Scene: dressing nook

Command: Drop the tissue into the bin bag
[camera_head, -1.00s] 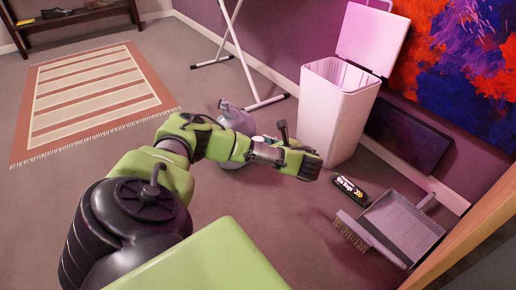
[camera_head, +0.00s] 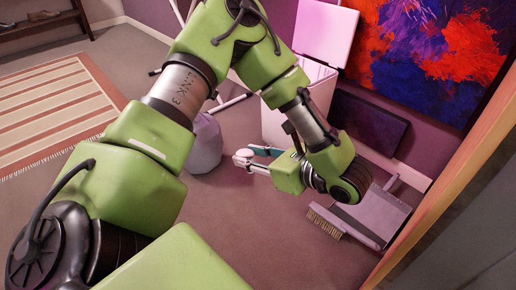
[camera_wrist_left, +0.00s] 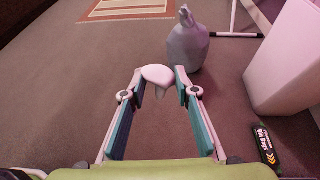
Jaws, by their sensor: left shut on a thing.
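My left gripper (camera_head: 253,160) is shut on a small, pale, rounded thing (camera_head: 243,156), which looks like the tissue. In the left wrist view the tissue (camera_wrist_left: 157,74) sits between the fingertips (camera_wrist_left: 160,86), above the floor. A white bin (camera_head: 275,122) stands behind my left arm with its lid (camera_head: 325,30) up; my arm hides much of it, and I cannot tell whether a bag lines it. A grey, tied-looking bag (camera_head: 204,145) stands on the floor left of the bin, beyond the gripper; it also shows in the left wrist view (camera_wrist_left: 187,45). My right gripper is not in view.
A dustpan (camera_head: 385,210) and brush (camera_head: 326,222) lie at the right, near a wooden edge (camera_head: 440,150). A striped rug (camera_head: 50,120) lies at the left. The floor between is clear.

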